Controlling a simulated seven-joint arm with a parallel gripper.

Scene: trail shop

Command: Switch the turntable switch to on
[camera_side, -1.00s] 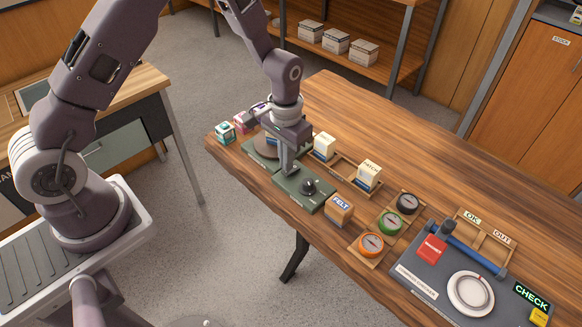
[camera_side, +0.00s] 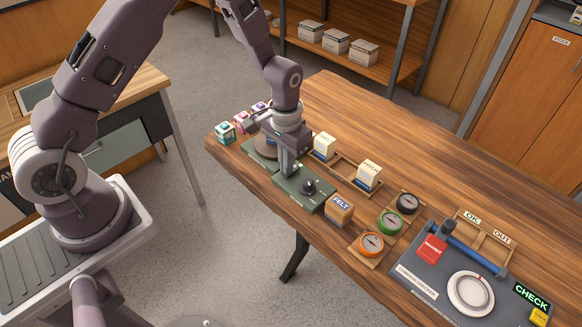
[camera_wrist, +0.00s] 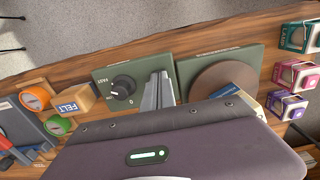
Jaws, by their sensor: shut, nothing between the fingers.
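The turntable has a green base (camera_side: 257,156) with a brown round platter (camera_wrist: 222,78), partly hidden by my gripper in the side view. Beside it is a green control box (camera_side: 318,203) with a black knob (camera_side: 308,187). The knob also shows in the wrist view (camera_wrist: 122,87), near a "FAST" mark and a "0". My gripper (camera_side: 286,173) points down, shut and empty, at the control box's end nearest the platter. In the wrist view its fingers (camera_wrist: 157,92) cover that end of the box.
A felt block (camera_side: 340,209) stands just right of the control box. White cartons (camera_side: 369,174) stand in a wooden tray behind. Small colored boxes (camera_side: 226,132) sit at the table's left end. Orange (camera_side: 371,244) and green round items lie farther right.

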